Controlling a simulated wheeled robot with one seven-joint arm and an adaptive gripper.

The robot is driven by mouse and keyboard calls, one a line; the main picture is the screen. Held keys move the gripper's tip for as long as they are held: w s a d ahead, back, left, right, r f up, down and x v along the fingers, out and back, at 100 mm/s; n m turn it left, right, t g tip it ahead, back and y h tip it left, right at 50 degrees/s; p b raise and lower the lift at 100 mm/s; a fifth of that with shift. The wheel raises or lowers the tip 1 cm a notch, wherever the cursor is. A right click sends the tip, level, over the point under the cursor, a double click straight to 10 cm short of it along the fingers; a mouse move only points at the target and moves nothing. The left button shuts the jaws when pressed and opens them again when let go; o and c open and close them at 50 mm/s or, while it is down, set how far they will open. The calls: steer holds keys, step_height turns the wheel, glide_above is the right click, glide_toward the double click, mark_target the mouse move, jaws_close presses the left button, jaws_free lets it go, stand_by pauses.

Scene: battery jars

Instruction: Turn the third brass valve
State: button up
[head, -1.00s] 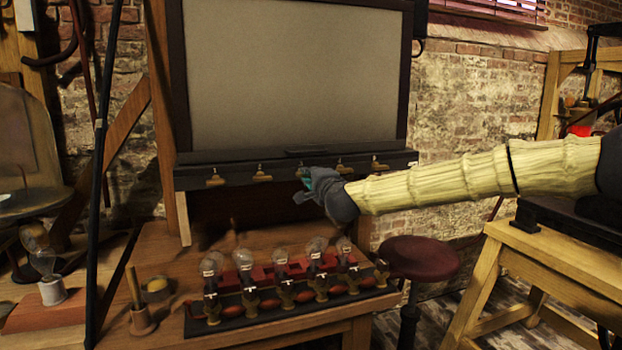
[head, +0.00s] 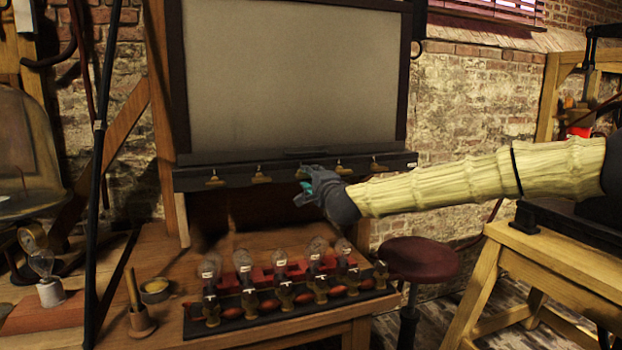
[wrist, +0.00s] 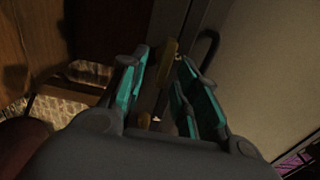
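A row of several small brass valves hangs along the dark rail (head: 225,173) under the large grey panel. The first valve (head: 215,181) and second valve (head: 262,177) are left of my gripper (head: 303,187); a fourth valve (head: 340,169) is right of it. My gripper is at the third valve's place and mostly covers it in the head view.
Below, a wooden bench (head: 170,255) bears a dark board with several glass jars (head: 241,262) and brass fittings (head: 249,303). A red stool (head: 415,258) and a wooden stand (head: 520,255) are at the right. A dark pole (head: 98,170) stands at left.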

steer(key=v, duration=1.1)
steer(key=shift+s, duration=0.1)
